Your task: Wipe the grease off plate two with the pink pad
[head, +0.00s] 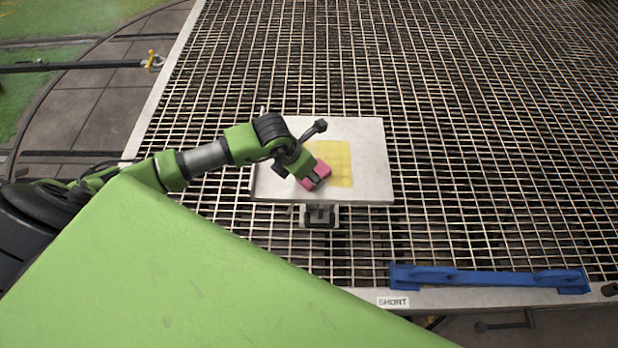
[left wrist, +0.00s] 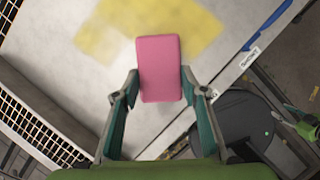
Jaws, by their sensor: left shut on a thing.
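A pale plate (head: 370,140) lies on a small stand above the grating, with a yellow grease patch (head: 338,160) on its middle and right part. My left gripper (head: 316,180) is shut on the pink pad (head: 312,173) over the patch's lower left edge. In the left wrist view the pad (left wrist: 160,68) sits between the two fingertips, and the yellow patch (left wrist: 150,28) spreads beyond its far end. I cannot tell whether the pad touches the plate. No number shows on the plate. My right gripper is not in view.
A wide metal grating (head: 480,110) surrounds the plate and is mostly clear. A blue bar (head: 490,280) lies along the near edge at right, by a label reading SHORT (head: 392,302). A dark rail with a yellow end (head: 152,60) reaches in at upper left.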

